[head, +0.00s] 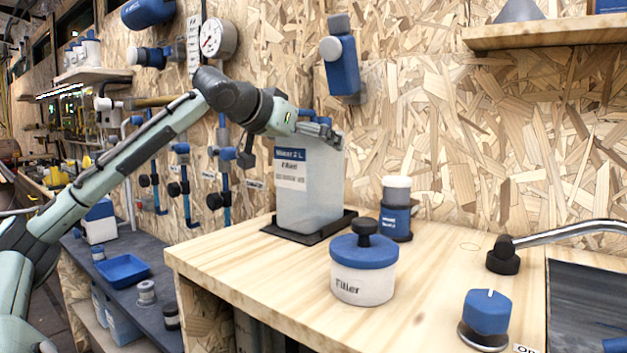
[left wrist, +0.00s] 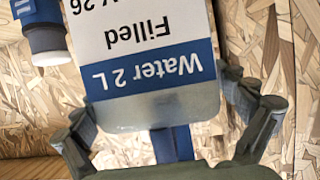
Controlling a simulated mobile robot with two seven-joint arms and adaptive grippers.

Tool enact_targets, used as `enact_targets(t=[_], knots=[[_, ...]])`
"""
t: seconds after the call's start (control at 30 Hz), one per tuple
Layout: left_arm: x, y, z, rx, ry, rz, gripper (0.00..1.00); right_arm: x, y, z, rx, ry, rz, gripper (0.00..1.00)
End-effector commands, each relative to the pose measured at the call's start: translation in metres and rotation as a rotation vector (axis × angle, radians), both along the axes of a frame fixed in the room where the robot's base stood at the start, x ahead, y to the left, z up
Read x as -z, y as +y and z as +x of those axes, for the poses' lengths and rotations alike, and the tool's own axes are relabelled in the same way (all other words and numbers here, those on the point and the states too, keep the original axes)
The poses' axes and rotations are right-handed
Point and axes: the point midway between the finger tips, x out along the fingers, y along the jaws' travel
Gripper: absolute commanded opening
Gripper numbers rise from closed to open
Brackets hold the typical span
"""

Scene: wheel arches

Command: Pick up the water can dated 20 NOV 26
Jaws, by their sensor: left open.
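The water can (head: 308,190) is a tall, translucent white container with a blue-and-white label. It stands upright on a black tray (head: 283,234) on the wooden counter. In the left wrist view, the can (left wrist: 150,105) appears upside down; its label reads "Water 2 L" and "Filled", with a cut-off date ending "V 26". My left gripper (head: 322,130) is at the can's top in the head view. It is open, with a finger on either side of the can in the left wrist view; I cannot tell whether they touch it. My right gripper is not in view.
A dark-blue bottle with a white cap (head: 396,212) and a blue-lidded jar (head: 364,285) stand right of the can. A blue knob (head: 487,312) and a tap (head: 503,258) are farther right. A blue dispenser (head: 341,65) and a gauge (head: 219,38) hang on the chipboard wall.

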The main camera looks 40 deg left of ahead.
Motion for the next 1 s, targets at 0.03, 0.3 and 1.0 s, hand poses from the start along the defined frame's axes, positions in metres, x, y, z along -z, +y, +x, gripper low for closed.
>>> enact_targets(t=[0.03,0.3,1.0], knots=[[-0.0001,0.0,0.0,0.0,0.0,0.0,0.97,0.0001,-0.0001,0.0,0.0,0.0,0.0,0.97],[0.0003,0.0,0.0001,0.0,0.001,0.0,0.64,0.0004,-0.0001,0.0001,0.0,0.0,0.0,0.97],[-0.0029,0.0001,0.0003,0.0,0.002,0.001,0.22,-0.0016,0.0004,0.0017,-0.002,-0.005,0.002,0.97]])
